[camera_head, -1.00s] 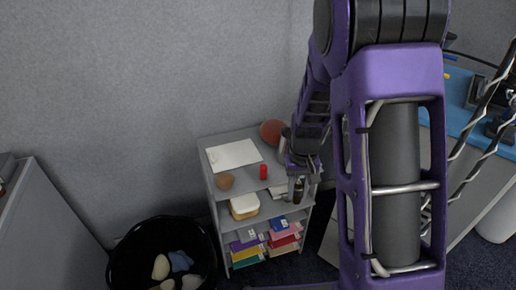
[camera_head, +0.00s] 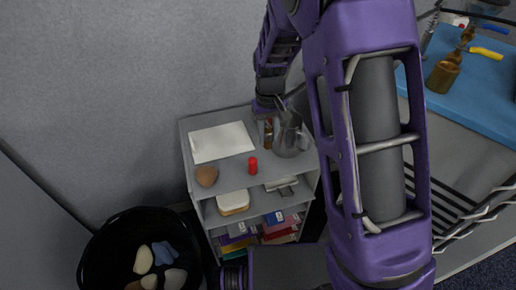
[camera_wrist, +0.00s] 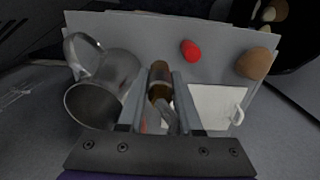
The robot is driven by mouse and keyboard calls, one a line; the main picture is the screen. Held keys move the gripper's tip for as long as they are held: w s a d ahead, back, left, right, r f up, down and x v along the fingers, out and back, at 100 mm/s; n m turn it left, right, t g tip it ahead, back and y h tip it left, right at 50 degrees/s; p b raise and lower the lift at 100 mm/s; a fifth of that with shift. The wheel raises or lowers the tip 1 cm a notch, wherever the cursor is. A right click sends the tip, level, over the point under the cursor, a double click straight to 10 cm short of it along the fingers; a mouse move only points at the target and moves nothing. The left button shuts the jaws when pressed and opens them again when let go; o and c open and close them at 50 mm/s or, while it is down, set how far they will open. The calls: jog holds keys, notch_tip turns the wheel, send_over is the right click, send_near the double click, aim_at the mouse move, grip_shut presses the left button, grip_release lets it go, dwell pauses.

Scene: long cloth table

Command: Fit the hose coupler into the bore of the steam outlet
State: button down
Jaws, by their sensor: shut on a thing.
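My gripper (camera_head: 268,108) is over the top of the grey shelf unit, close beside a metal pitcher. It is shut on a slim brown bottle-like thing (camera_head: 268,131), held roughly upright. In the wrist view my gripper (camera_wrist: 161,88) has this brown thing (camera_wrist: 158,72) between its fingers, with a grey curved part near its lower end. I cannot tell whether it is the hose coupler, or whether it touches the shelf. I cannot pick out the steam outlet or its bore with certainty. A brown necked thing (camera_head: 442,76) stands on the blue table surface at the right.
The metal pitcher (camera_head: 290,137) stands right of my gripper. The shelf top (camera_head: 232,177) also bears a white sheet (camera_head: 221,142), a red cylinder (camera_head: 253,165) and a brown lump (camera_head: 206,176). A black bin (camera_head: 105,245) is at the lower left. The blue table surface (camera_head: 480,110) is at right.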

notch_tip(320, 180, down, 8)
jog(key=shift+r+b, duration=0.1)
jog(key=shift+b, duration=0.45)
jog(key=c, duration=0.9)
grip_release()
jog(key=shift+o, duration=0.2)
